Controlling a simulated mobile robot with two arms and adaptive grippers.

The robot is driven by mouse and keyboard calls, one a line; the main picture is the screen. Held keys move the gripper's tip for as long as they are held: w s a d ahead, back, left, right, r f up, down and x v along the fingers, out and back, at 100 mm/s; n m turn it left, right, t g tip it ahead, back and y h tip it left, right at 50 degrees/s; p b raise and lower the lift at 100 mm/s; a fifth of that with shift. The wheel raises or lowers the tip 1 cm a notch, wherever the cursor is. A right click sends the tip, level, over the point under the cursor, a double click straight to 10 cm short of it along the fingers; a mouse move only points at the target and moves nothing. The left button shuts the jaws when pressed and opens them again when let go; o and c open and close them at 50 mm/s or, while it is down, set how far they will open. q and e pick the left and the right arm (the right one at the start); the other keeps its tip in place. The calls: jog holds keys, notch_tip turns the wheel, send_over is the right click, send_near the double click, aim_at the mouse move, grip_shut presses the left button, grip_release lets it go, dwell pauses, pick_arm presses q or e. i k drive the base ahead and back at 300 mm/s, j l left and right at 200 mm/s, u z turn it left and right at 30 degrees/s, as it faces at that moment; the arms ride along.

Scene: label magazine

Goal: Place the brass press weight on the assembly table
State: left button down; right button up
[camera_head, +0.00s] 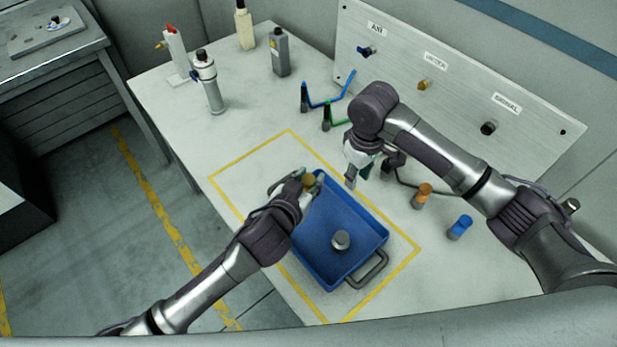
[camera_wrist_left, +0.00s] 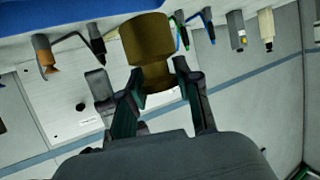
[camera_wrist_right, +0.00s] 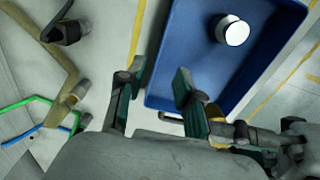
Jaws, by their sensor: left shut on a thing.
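The brass press weight (camera_head: 309,180) is a small stepped brass cylinder, held above the far left corner of the blue tray. My left gripper (camera_head: 307,188) is shut on it; in the left wrist view the weight (camera_wrist_left: 148,42) sits between the two fingers. In the right wrist view part of it (camera_wrist_right: 215,114) shows behind a finger. The assembly table (camera_head: 150,95) is pale, with a yellow outlined rectangle around the tray. My right gripper (camera_head: 357,176) is open and empty beside the tray's far edge; its fingers (camera_wrist_right: 158,88) are spread in the right wrist view.
The blue tray (camera_head: 322,268) holds a silver weight (camera_head: 341,239). Orange (camera_head: 422,195) and blue (camera_head: 459,227) capped pieces stand to the right. Blue and green bent rods lie near the back panel (camera_head: 465,75). Bottles stand at the far left. The table's left middle is clear.

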aim_at(248, 181)
jog(key=k+j, duration=1.05)
jog(key=k, duration=0.3)
